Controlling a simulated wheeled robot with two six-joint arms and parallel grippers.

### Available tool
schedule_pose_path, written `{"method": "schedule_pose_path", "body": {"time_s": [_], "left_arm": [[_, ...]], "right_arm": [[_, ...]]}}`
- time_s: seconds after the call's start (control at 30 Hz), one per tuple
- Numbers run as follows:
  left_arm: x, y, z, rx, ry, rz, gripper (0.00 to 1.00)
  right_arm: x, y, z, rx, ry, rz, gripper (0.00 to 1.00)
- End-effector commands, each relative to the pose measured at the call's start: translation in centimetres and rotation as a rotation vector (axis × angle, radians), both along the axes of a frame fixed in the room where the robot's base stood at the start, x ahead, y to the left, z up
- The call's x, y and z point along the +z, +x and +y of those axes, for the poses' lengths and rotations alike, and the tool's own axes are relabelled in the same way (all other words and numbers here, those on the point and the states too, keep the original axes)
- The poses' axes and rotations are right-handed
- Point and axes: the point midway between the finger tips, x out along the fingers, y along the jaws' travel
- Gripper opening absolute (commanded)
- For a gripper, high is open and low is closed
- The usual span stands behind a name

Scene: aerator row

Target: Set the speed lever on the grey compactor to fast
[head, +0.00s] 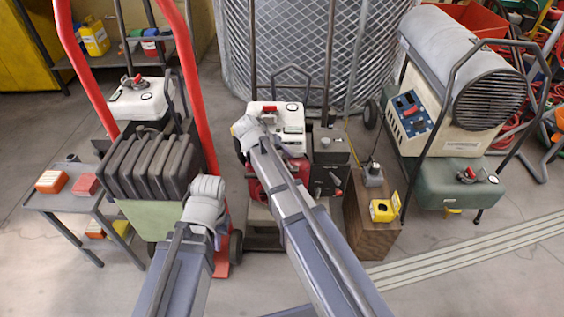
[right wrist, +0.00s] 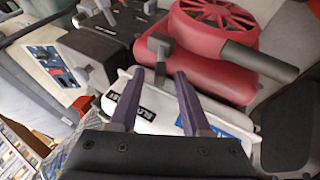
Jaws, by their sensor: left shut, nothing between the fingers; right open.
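The middle machine, with a white top (head: 292,115), a red engine and a dark box, stands in front of me in the head view; I take it for the compactor. In the right wrist view its red engine cover (right wrist: 212,35) and a white panel (right wrist: 150,121) with dark and blue labels show. A grey lever (right wrist: 160,48) with a blocky head stands by this panel. My right gripper (right wrist: 158,75) is open and empty, its fingers over the panel near the lever, contact unclear. My left gripper (head: 205,192) is low at centre left, away from the machine; its fingertips are hidden.
A red hand truck (head: 190,80) and a ribbed dark machine (head: 150,165) stand left. A wooden box (head: 375,235) with a yellow item (head: 384,210) stands right of the middle machine. A heater (head: 460,90) is further right. A mesh cage (head: 310,45) is behind.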

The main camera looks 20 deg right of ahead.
Motion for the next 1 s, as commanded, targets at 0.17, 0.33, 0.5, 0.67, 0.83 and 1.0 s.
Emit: {"method": "schedule_pose_path", "body": {"time_s": [0.17,0.33,0.5,0.67,0.83,1.0], "left_arm": [[-0.16,0.00,0.00,0.000,0.000,0.000,0.00],[-0.14,0.00,-0.01,0.000,0.000,0.000,0.00],[-0.15,0.00,-0.01,0.000,0.000,0.000,0.00],[-0.15,0.00,-0.01,0.000,0.000,0.000,0.00],[-0.15,0.00,-0.01,0.000,0.000,0.000,0.00],[-0.15,0.00,-0.01,0.000,0.000,0.000,0.00]], "right_arm": [[-0.17,0.08,-0.16,0.000,0.000,0.000,0.47],[-0.15,0.07,-0.13,0.000,0.000,0.000,0.41],[-0.15,0.06,-0.12,0.000,0.000,0.000,0.22],[-0.16,0.06,-0.11,0.000,0.001,0.000,0.04],[-0.16,0.06,-0.11,0.000,0.001,0.000,0.00],[-0.16,0.06,-0.11,0.000,0.001,0.000,0.00]]}}
